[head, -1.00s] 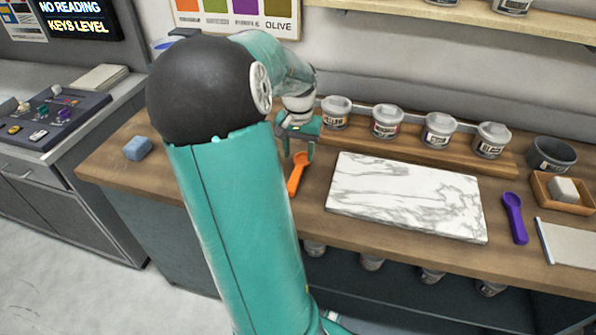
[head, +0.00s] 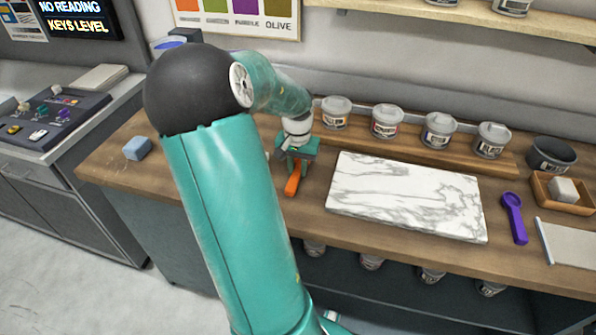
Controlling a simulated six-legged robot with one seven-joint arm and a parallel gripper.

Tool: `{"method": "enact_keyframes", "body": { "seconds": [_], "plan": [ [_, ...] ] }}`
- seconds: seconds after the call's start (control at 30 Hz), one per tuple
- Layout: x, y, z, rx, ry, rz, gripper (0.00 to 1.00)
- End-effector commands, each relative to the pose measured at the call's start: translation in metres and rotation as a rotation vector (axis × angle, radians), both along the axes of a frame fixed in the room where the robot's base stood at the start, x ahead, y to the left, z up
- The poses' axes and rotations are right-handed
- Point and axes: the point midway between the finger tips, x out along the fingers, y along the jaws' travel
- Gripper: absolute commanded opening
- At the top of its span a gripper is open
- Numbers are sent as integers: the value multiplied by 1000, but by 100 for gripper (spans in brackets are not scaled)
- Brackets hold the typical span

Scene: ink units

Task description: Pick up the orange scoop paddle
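The orange scoop paddle (head: 293,184) lies on the wooden bench top, left of the marble slab. Its orange handle end shows, pointing toward the front edge; the rest is hidden under my gripper. My gripper (head: 293,170) is right over the paddle, pointing down, with its teal body covering the upper part. The fingers are small and partly hidden, and I cannot tell whether they touch the paddle or how far apart they are.
A white marble slab (head: 405,197) lies just right of the gripper. Several lidded jars (head: 387,121) stand on a wooden riser behind. A purple scoop (head: 514,218) lies right of the slab. A blue block (head: 137,148) sits at the left end of the bench.

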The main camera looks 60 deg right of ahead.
Motion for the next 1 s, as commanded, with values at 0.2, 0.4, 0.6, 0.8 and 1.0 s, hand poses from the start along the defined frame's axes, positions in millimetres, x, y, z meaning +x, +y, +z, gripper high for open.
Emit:
{"method": "enact_keyframes", "body": {
  "seconds": [0.2,0.4,0.6,0.8,1.0],
  "plan": [
    [0,0,0,0,0,0,0],
    [0,0,3,-1,-1,1,0],
    [1,0,20,-2,-3,1,0],
    [-15,4,51,-2,-5,0,0],
    [-42,13,85,-2,-5,1,0]
  ]
}}
